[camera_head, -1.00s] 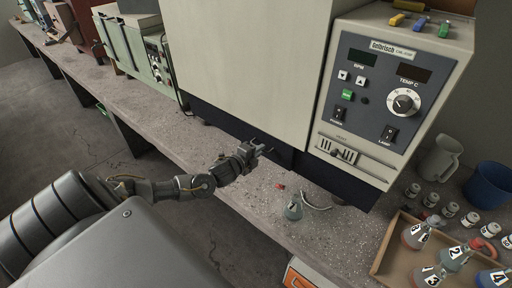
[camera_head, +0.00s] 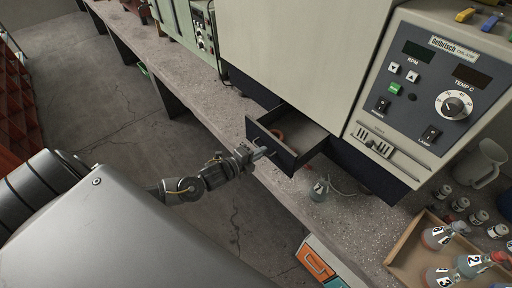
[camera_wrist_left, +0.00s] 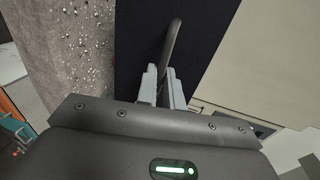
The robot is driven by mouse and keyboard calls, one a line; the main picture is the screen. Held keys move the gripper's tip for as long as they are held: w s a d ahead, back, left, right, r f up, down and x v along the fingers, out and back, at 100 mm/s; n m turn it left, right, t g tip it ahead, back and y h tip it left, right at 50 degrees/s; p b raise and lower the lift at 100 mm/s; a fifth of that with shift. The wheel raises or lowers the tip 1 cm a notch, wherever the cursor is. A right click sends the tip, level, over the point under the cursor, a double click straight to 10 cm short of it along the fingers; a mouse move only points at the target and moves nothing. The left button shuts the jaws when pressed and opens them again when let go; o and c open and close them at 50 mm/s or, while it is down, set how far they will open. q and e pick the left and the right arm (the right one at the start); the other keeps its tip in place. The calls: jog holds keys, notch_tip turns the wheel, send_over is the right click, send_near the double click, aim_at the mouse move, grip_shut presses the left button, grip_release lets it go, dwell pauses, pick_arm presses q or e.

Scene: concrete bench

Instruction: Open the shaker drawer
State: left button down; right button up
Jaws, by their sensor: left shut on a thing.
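The shaker drawer (camera_head: 314,141) sticks out of the base of the shaker (camera_head: 300,50), below its large pale body. In the left wrist view my left gripper's fingers (camera_wrist_left: 163,88) close around the curved grey handle (camera_wrist_left: 173,40), against the dark drawer front (camera_wrist_left: 140,35). My right gripper is not in view.
A wooden tray (camera_head: 405,250) of numbered flasks, several small bottles and a pale jug (camera_head: 484,163) are at the right. Open floor (camera_head: 110,110) lies left of the bench.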

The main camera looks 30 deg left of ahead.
pick_arm(q)
jog(key=shift+s+f, duration=0.1)
jog(key=c, duration=1.5)
grip_release()
jog(key=shift+s+a, duration=0.1)
jog(key=shift+s, duration=0.05)
jog(key=shift+c, duration=0.2)
jog(key=b+v, duration=0.2)
jog(key=v, duration=0.8)
jog(key=shift+s+r, duration=0.25)
jog(key=shift+s, duration=0.05)
